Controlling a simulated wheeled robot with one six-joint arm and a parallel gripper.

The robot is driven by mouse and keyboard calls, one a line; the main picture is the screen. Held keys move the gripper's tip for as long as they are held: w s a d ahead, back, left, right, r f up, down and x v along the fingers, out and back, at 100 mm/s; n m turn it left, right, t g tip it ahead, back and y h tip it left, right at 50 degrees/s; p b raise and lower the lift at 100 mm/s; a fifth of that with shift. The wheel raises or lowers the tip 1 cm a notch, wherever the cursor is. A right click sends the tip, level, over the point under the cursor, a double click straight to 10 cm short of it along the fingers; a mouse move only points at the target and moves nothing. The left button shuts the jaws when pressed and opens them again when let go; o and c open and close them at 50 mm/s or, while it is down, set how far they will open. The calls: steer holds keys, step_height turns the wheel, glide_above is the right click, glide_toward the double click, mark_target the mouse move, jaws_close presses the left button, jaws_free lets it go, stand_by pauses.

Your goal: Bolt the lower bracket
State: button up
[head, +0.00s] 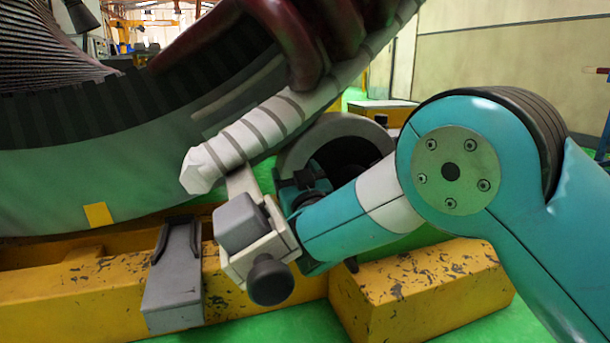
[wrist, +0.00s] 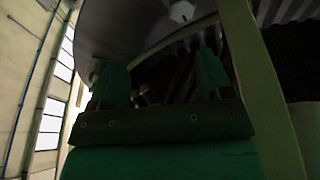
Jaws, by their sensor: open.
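A grey bracket-like block (head: 175,275) stands against the front of the yellow beam in the head view, below the large stator ring (head: 60,180). I cannot tell whether this is the lower bracket. My gripper's two green fingers (wrist: 158,72) show apart in the wrist view, with no object clearly held between them. In the head view the gripper is mostly hidden behind my wrist parts, under the striped white wrapped bar. A pale hexagonal head (wrist: 182,11), perhaps a bolt, shows on a dark curved surface beyond the fingers.
The striped white bar (head: 255,130) runs along the stator close above my wrist. Dark red coils (head: 300,45) hang above it. Yellow beams (head: 425,290) lie below my arm. Green floor is open at the front.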

steer(key=s+d+r+m+g+h+p, duration=0.2)
steer(key=d+r+g+h+p, duration=0.15)
steer(key=d+r+p, duration=0.3)
steer(key=s+d+r+m+g+h+p, duration=0.2)
steer(key=s+d+r+g+p, duration=0.15)
steer(key=d+r+p, duration=0.35)
steer(key=s+d+r+n+g+p, duration=0.25)
steer(key=s+r+g+p, duration=0.2)
steer(key=s, duration=0.65)
steer(key=s+d+r+n+g+p, duration=0.1)
steer(key=s+d+r+g+p, duration=0.4)
steer(key=s, duration=0.6)
steer(key=s+d+r+n+g+p, duration=0.2)
steer(key=s+r+g+p, duration=0.3)
steer(key=s, duration=0.6)
step_height(320, 180, up, 34)
steer(key=t+p, duration=0.2)
steer(key=p, duration=3.4)
steer(key=shift+w+r+m+y+p, duration=0.25)
steer(key=shift+w+m+y+p, duration=0.1)
steer(key=shift+w+y, duration=0.1)
